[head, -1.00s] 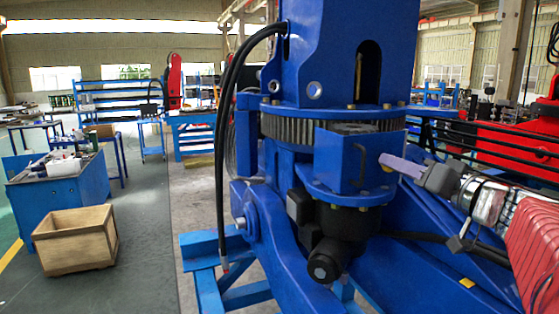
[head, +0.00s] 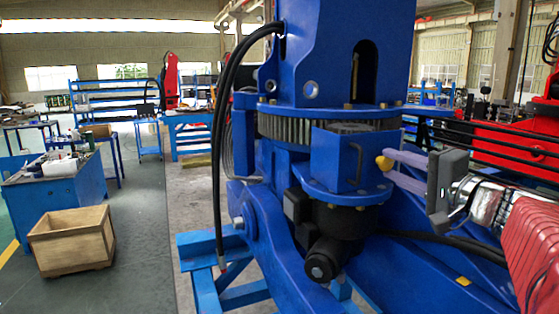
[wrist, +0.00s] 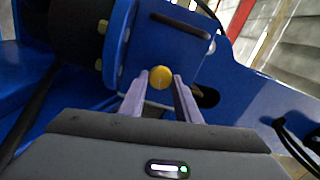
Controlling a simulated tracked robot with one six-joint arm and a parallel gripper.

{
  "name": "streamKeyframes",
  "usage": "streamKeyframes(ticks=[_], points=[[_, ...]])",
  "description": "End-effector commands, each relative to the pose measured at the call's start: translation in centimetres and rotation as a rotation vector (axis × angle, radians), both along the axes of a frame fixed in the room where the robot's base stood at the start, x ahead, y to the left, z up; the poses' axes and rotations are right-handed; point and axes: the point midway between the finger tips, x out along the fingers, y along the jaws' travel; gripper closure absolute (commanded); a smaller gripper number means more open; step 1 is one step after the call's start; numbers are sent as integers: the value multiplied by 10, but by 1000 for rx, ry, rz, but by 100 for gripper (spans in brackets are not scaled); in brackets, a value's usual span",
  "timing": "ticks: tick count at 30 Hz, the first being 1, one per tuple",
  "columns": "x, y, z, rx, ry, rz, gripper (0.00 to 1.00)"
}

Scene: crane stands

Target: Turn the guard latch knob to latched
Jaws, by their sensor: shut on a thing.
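The guard latch knob (head: 383,163) is a small yellow knob on the right side of the blue guard box (head: 341,160) below the gear ring. It also shows in the wrist view (wrist: 161,77), between the tips of the two pale purple fingers. My gripper (head: 388,166) comes in from the right in the head view, with its fingertips at the knob. In the wrist view my gripper (wrist: 160,84) is shut on the knob, one finger on each side.
The blue crane column (head: 340,50) with its toothed gear ring (head: 285,128) rises above the guard. A black motor (head: 325,262) hangs below it. Black hoses (head: 222,130) run down the left side. A wooden crate (head: 72,242) stands on the floor at left.

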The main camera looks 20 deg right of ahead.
Motion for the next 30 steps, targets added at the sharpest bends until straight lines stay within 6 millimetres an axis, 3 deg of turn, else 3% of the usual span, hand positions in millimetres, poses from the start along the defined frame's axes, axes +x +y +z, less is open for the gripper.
streamKeyframes(ticks=[10,25,26,30], points=[[0,-3,-3,167,27,-8,93],[0,-3,-5,190,33,-8,93],[0,-3,-5,190,33,-8,69],[0,-3,-4,190,31,-7,59]])
